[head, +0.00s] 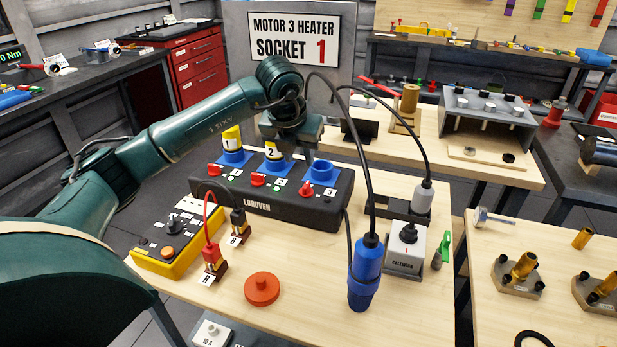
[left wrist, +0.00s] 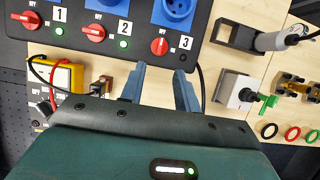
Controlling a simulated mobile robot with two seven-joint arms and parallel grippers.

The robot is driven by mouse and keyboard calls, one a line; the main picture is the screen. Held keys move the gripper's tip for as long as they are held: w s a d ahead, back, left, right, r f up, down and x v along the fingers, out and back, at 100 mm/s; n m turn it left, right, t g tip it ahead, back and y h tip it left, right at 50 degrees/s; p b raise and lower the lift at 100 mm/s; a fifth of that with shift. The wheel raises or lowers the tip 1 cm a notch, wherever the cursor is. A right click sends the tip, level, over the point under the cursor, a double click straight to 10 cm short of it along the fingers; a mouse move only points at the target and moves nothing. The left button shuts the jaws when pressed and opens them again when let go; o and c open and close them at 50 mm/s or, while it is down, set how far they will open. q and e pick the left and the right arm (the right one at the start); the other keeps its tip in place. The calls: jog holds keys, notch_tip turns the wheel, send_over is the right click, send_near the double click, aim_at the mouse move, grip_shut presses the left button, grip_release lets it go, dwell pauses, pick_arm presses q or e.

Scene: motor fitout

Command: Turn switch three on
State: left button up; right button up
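The black switch box (head: 250,204) has three blue sockets and three red rotary switches. Switch three (head: 306,188) is the red knob by the label 3, under the rightmost socket (head: 322,172). In the left wrist view switch three (left wrist: 159,46) lies just beyond the fingertips, with a dark lamp near it. The lamps by switches one (left wrist: 34,20) and two (left wrist: 93,32) glow green. My left gripper (left wrist: 160,68) is open and empty, its two blue-grey fingers apart. In the head view my left gripper (head: 308,156) hangs behind and above switch three. My right gripper is not in view.
A blue plug (head: 365,270) on a black cable is at the table front. A white-topped switch unit (head: 407,240) and a grey connector (head: 424,195) stand right of the box. A yellow control box (head: 170,245) and a red disc (head: 262,289) lie in front.

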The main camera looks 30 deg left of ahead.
aim_at(306, 185)
pick_arm(q)
jog(key=p+x, duration=0.1)
jog(key=x, duration=1)
jog(key=shift+d, duration=0.1)
jog(key=shift+c, duration=0.4)
grip_shut()
